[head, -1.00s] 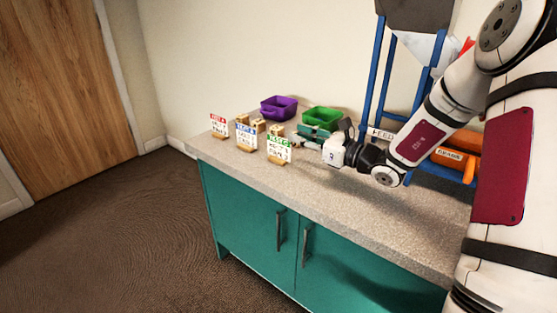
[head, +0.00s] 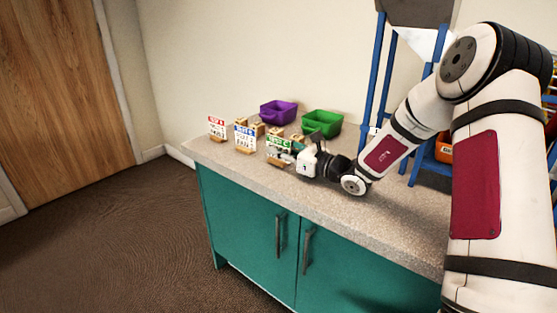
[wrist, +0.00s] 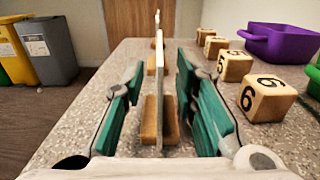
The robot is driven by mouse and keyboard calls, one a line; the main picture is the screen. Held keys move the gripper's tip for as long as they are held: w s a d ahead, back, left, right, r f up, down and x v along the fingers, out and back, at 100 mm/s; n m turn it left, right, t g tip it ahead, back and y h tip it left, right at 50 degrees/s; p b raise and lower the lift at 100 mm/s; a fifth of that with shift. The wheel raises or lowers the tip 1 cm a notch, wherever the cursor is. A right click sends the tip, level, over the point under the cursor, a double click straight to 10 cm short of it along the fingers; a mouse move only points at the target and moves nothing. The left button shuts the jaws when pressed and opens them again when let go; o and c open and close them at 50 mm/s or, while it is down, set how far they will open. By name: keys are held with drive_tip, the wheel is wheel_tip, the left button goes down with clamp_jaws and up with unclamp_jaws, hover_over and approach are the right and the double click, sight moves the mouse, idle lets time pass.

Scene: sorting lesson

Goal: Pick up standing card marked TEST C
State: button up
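The TEST C card (head: 276,143) stands upright in the head view, white with a green header, nearest of three cards on the counter. In the wrist view the card (wrist: 160,85) shows edge-on in a wooden base (wrist: 151,122). My gripper (head: 291,148) is at the card's right side in the head view, its fingers partly covering it. In the wrist view my gripper (wrist: 160,95) is open, with one green finger on each side of the card. Gaps show on both sides.
The TEST A card (head: 217,125) and TEST B card (head: 244,137) stand farther left. Numbered wooden cubes (wrist: 268,98) stand to the right of my gripper in the wrist view. A purple bin (head: 278,112) and green bin (head: 322,123) are behind. The counter front (head: 240,165) is clear.

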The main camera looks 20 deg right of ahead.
drive_tip(key=shift+w+a, duration=0.1)
drive_tip(key=shift+w, duration=0.05)
clamp_jaws()
drive_tip(key=shift+r, duration=0.15)
